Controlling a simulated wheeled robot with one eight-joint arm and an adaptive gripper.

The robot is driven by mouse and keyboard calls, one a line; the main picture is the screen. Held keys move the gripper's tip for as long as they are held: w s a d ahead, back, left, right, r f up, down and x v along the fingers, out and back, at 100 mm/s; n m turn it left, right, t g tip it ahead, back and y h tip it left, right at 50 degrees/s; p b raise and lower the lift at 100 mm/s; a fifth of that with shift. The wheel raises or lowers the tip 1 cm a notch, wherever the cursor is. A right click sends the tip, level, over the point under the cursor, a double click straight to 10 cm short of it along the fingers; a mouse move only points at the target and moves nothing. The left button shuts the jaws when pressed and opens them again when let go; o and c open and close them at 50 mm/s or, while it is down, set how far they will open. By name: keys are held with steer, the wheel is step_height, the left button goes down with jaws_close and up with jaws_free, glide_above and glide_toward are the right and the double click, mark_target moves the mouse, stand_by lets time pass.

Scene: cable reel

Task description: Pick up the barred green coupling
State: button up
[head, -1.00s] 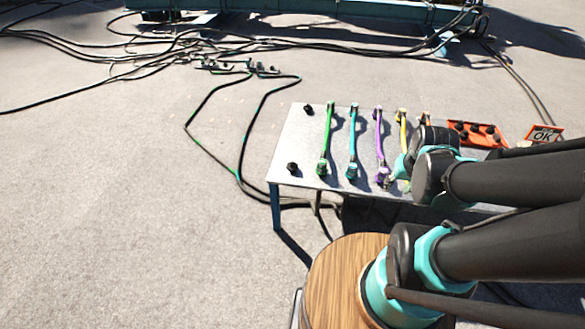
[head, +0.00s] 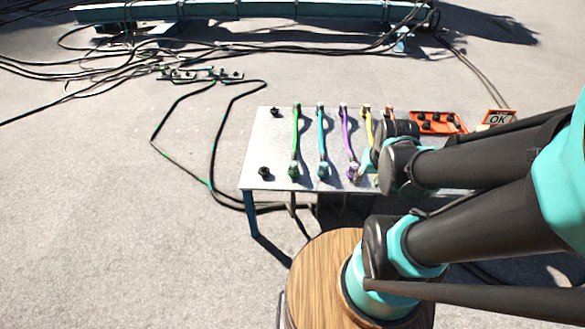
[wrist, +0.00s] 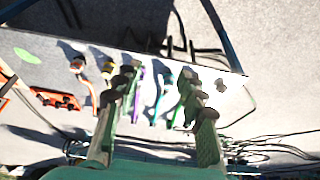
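A green hose with dark-looking end couplings (head: 296,141) lies across the grey table, leftmost of a row of coloured hoses. Its near end (head: 293,170) is thicker. In the wrist view the green hose (wrist: 182,100) shows between my fingers, nearer the right one. Bars on it are too small to make out. My gripper (wrist: 159,108) is open, with nothing seen held between its fingers. It points at the table, above the row; whether it touches anything cannot be told. In the head view my arm hides most of it, near the purple and yellow hoses.
Teal (head: 322,141), purple (head: 347,143) and yellow (head: 368,126) hoses lie close beside the green one. The grey table (head: 262,148) has two black knobs at its left. Dark cables cross the ground.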

steer(key=shift+o, duration=0.2)
steer(key=shift+o, duration=2.3)
steer(key=shift+w+a+r, duration=0.1)
steer(key=shift+w+r, duration=0.05)
steer(key=shift+w, duration=0.25)
steer(key=shift+o, duration=0.3)
steer(key=w+a+r+g, duration=0.1)
steer(key=w+a+r, duration=0.1)
steer(key=w, duration=0.7)
steer(key=shift+a, duration=0.35)
steer(key=g, duration=0.3)
glide_above(293, 162)
step_height(293, 162, down, 16)
steer(key=f, duration=1.1)
steer(key=shift+s+d+f, duration=0.1)
steer(key=shift+s+d, duration=0.1)
steer(key=shift+d, duration=0.2)
steer(key=shift+a+f, duration=0.15)
steer(key=shift+f, duration=1.15)
steer(key=shift+a+f, duration=0.15)
steer(key=shift+f, duration=1.15)
